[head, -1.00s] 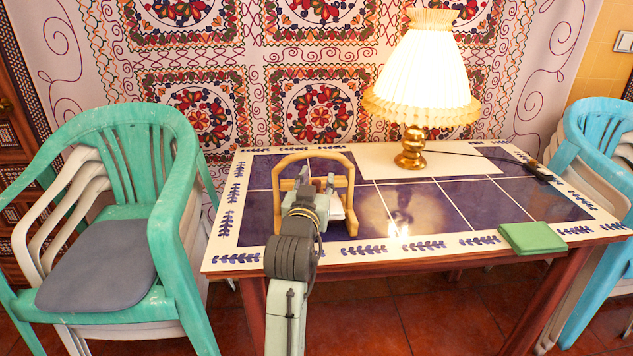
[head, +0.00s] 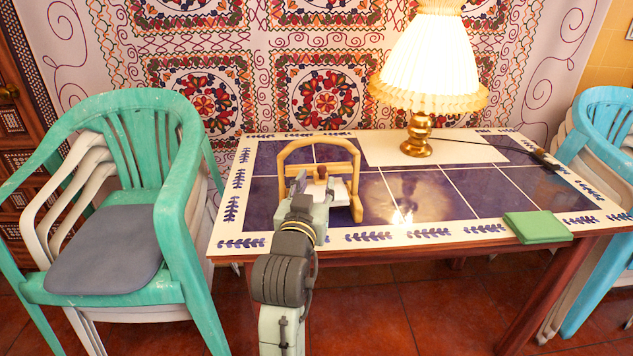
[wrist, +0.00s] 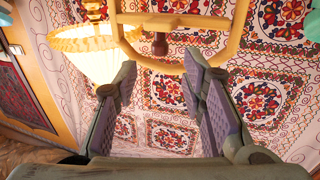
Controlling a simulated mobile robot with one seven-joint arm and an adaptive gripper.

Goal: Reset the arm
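My gripper (head: 312,190) is over the front left of the tiled table in the head view, in front of a wooden arched holder (head: 318,142). The holder has a crossbar with a dark knob and something white inside. My gripper partly hides its lower part. In the wrist view, which looks upside down, my gripper (wrist: 162,78) has its two fingers well apart. Nothing is held between them. The wooden holder (wrist: 238,25) shows beyond the fingers, at the top of that view. I cannot tell the exact gap to it.
A lit lamp (head: 419,138) stands at the table's back, with its cord running right. A green pad or book (head: 538,227) lies at the front right. Stacked green chairs (head: 180,190) stand left, blue ones (head: 600,115) right. The table's (head: 410,238) front middle is clear.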

